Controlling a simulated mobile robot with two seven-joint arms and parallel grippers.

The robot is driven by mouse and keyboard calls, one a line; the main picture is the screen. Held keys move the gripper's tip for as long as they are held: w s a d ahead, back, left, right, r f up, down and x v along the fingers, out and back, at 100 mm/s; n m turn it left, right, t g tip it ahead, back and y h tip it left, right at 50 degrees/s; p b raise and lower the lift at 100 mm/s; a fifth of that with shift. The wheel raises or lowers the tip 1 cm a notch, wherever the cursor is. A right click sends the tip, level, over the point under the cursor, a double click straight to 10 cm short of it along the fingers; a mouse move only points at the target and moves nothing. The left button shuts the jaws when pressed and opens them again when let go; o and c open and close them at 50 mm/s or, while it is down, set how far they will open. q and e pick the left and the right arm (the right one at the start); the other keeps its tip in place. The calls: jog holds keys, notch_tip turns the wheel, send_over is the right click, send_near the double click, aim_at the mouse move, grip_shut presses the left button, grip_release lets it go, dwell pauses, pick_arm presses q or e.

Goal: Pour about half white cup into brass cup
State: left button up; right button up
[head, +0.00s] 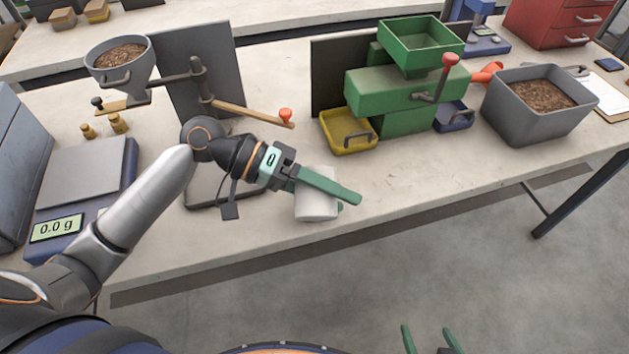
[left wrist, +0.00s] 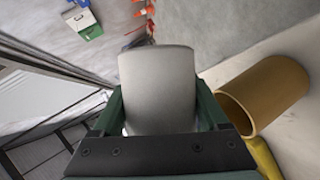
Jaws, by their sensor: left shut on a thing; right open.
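My left gripper (head: 322,190) is shut on the white cup (head: 315,208), with a green finger across it near the table's front edge. In the left wrist view the white cup (left wrist: 158,85) stands between the fingers of my left gripper (left wrist: 160,112). Its contents do not show, and I cannot tell its tilt. A hollow tan-gold cylinder, apparently the brass cup (left wrist: 275,88), lies to the right of the white cup in that view, apart from it. I cannot make it out in the head view. My right gripper (head: 430,340) is open and empty at the bottom edge.
A scale (head: 80,185) reading 0.0 g stands at the left. A hopper (head: 122,68) of pellets and a wooden lever (head: 245,113) are behind my left arm. A green machine (head: 400,90), a yellow tray (head: 345,128) and a grey pellet bin (head: 535,110) stand behind and right.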

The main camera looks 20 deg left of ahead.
pick_arm(q)
jog(key=shift+r+n+g, duration=0.25)
jog(key=shift+n+g, duration=0.05)
dwell(1.0)
jog(key=shift+w+a+r+n+g+h+p, duration=0.15)
jog(key=shift+w+r+n+g+h+p, duration=0.35)
jog(key=shift+p, duration=0.7)
dwell(1.1)
jog(key=shift+w+r+n+h+p, duration=0.15)
jog(key=shift+n+h+p, duration=0.15)
jog(key=shift+n+p, duration=0.55)
dwell(1.3)
jog(key=shift+w+a+f+n+g+h+p, duration=0.2)
jog(key=shift+f+n+g+h+p, duration=0.15)
jog(key=shift+n, duration=0.2)
dwell(1.7)
